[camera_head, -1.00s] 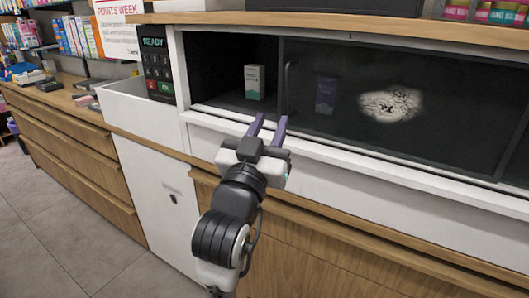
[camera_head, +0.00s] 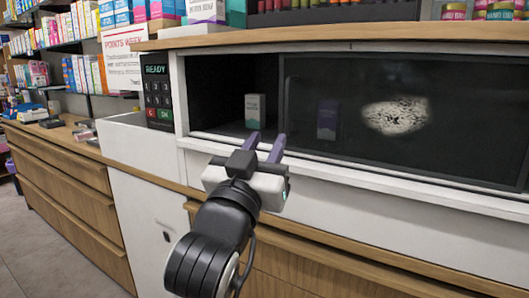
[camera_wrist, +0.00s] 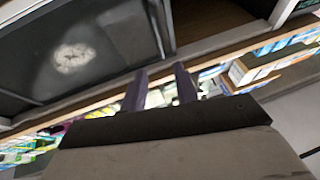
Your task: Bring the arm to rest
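My gripper (camera_head: 265,148) is raised in front of the dark cabinet with the sliding glass, in the middle of the head view. Its two purple fingers stand apart with nothing between them; they also show apart in the wrist view (camera_wrist: 160,88). The arm reaches up from the bottom of the head view. The fingertips overlap the cabinet's lower white ledge in the picture; I cannot tell how near they are to it.
A white and teal box (camera_head: 255,111) stands in the open left part of the cabinet. A purple box (camera_head: 327,120) stands behind the smudged glass pane (camera_head: 400,110). A keypad (camera_head: 158,92) reads READY at the left. Wooden drawers (camera_head: 70,195) and stocked shelves lie further left.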

